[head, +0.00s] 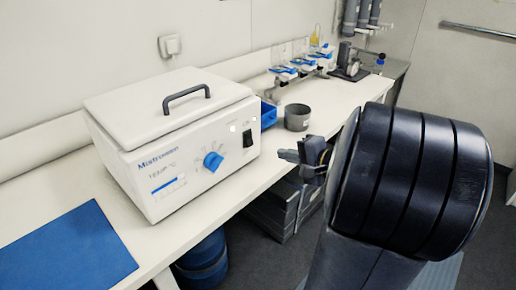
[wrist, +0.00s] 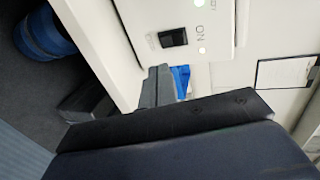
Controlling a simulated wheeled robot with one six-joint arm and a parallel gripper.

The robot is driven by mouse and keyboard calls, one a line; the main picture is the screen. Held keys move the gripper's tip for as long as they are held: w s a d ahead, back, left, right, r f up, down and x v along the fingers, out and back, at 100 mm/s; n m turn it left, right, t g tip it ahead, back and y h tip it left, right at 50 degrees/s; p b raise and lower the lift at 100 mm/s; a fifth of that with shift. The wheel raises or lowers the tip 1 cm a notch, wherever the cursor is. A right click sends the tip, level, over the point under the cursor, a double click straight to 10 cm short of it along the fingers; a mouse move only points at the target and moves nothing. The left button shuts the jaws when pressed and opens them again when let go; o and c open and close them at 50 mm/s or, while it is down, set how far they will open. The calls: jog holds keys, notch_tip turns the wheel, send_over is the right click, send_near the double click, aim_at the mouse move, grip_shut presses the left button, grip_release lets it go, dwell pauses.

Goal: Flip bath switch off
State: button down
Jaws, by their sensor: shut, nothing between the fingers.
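The bath is a white box (head: 165,155) with a lid, a black handle and a blue dial (head: 213,161), standing on the bench in the head view. Its black rocker switch (head: 247,138) is on the right of the front panel. The switch also shows in the wrist view (wrist: 173,38), beside "ON" lettering and a bright white light (wrist: 201,49). I cannot tell which way the rocker is tipped. My gripper (head: 283,155) is shut and empty, to the right of the panel and apart from the switch. Its grey fingers show in the wrist view (wrist: 158,86), below the switch.
A blue bin (head: 268,115) and a grey round pot (head: 297,117) stand on the bench right of the bath. A blue mat (head: 65,255) lies at the left. Grey drawers (head: 275,212) and a blue drum (head: 203,262) are under the bench. Space before the panel is clear.

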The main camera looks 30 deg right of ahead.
aim_at(248, 147)
jog(key=p+x, duration=0.1)
jog(key=x, duration=0.9)
jog(key=shift+w+a+f, duration=0.1)
jog(key=shift+w+f, duration=0.05)
jog(key=shift+w, duration=0.2)
jog(key=shift+f, duration=0.15)
jog(key=b, duration=0.3)
jog(key=shift+w+f+b, duration=0.25)
jog(key=shift+f+b, duration=0.15)
jog(key=shift+r+p, duration=0.35)
jog(key=shift+p, duration=0.15)
jog(key=shift+s, duration=0.1)
